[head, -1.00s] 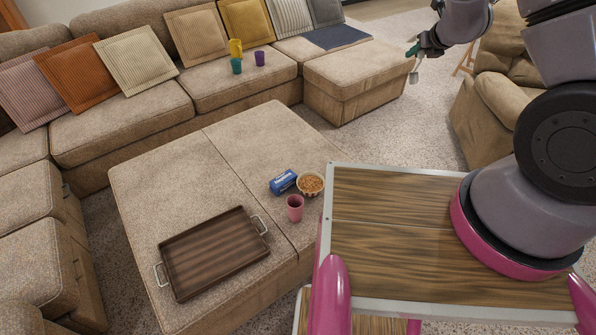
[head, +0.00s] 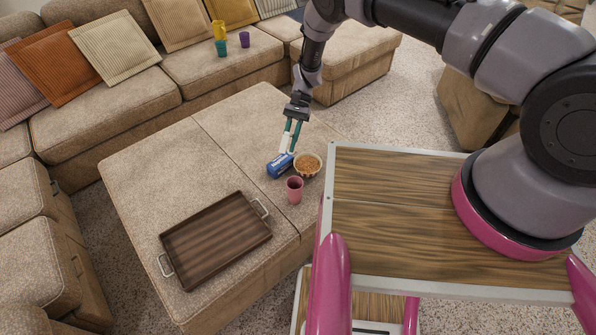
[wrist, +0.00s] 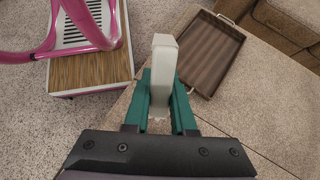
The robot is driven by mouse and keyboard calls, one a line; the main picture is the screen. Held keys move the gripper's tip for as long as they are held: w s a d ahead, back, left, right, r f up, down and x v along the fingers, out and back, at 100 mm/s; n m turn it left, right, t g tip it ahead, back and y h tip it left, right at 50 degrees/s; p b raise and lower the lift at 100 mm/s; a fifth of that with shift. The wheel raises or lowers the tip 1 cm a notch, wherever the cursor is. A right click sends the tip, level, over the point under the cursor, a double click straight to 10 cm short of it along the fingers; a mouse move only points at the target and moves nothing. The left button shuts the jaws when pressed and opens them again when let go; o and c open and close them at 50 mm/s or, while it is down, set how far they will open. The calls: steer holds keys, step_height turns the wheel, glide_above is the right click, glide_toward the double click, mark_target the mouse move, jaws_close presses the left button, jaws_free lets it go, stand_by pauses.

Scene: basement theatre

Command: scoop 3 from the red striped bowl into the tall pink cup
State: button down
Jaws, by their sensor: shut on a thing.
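The bowl (head: 317,174) sits on the large beige ottoman in the head view, filled with small orange-brown pieces; its stripes are too small to make out clearly. The pink cup (head: 294,191) stands upright just in front of it and looks empty. My gripper (head: 291,136) is above and behind the bowl, slightly left of it, fingers pointing down. It is shut on a pale grey scoop (wrist: 163,68), whose flat handle shows between the teal fingers in the wrist view. The scoop's far end is not clear. Bowl and cup do not show in the wrist view.
A brown wooden tray (head: 215,240) with metal handles is on the ottoman's front left. Yellow, teal and purple cups (head: 244,40) stand on the sofa behind. The ottoman's back left is clear.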

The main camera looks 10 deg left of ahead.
steer(key=s+d+f+n+t+h, duration=0.1)
steer(key=s+d+f+n+h, duration=0.25)
steer(key=f+n+h, duration=0.5)
steer(key=s+d+f+t+y, duration=0.2)
steer(key=s+t+y, duration=0.4)
steer(key=t, duration=0.3)
steer(key=shift+d, duration=0.75)
steer(key=shift+f+n, duration=0.1)
steer(key=shift+n, duration=0.15)
